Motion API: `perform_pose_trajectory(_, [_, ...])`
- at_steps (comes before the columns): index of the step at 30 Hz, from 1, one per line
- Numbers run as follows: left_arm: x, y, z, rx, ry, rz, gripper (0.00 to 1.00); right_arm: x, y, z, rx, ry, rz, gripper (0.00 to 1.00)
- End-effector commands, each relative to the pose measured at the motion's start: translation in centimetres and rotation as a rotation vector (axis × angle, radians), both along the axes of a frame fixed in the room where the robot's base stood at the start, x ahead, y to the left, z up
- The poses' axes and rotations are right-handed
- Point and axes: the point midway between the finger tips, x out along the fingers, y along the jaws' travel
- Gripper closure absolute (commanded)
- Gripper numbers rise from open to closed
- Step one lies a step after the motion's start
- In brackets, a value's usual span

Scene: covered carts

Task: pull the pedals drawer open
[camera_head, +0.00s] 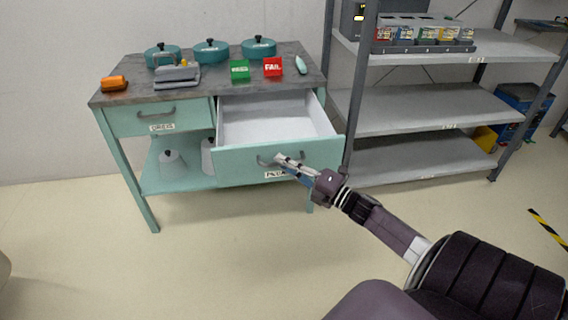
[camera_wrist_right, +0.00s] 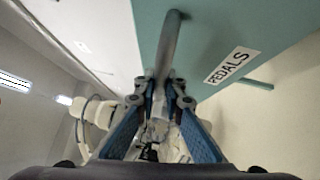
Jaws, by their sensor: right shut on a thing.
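The pedals drawer (camera_head: 235,165) is the right drawer of the teal cabinet. It stands pulled out, and its pale inside looks empty. Its label reads PEDALS in the right wrist view (camera_wrist_right: 231,65); in the head view my gripper partly covers that label. My right gripper (camera_head: 281,160) is at the drawer front, shut on the dark bar handle (camera_head: 265,161). The right wrist view shows the handle (camera_wrist_right: 168,45) running between the two blue fingers. My left gripper is not in view.
The cabinet top (camera_head: 215,88) holds several teal lidded pots, a grey device, an orange block, and green and red boxes. A closed left drawer (camera_head: 188,113) sits beside the open one. A metal shelf rack (camera_head: 430,108) stands close on the right. The floor (camera_head: 220,260) in front is clear.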

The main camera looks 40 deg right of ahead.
Motion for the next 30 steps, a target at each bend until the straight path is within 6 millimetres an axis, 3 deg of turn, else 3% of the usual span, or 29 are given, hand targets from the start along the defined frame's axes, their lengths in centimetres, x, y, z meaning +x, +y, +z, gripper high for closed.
perform_pose_trajectory(3, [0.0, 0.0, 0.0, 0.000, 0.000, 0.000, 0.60, 0.0, 0.0, 0.0, 0.000, 0.001, -0.001, 1.00])
perform_pose_trajectory(4, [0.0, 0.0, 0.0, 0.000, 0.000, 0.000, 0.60, 0.0, 0.0, 0.0, 0.000, 0.001, -0.001, 0.89])
perform_pose_trajectory(9, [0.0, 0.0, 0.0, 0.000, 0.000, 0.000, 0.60, 0.0, -0.1, 0.0, 0.000, 0.001, -0.002, 0.73])
perform_pose_trajectory(20, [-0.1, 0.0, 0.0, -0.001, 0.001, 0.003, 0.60, -0.6, -0.2, -0.2, 0.001, 0.003, -0.002, 0.73])
perform_pose_trajectory(30, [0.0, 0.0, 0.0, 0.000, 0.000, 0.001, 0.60, -6.5, -1.7, -1.1, 0.001, 0.005, -0.003, 0.73])
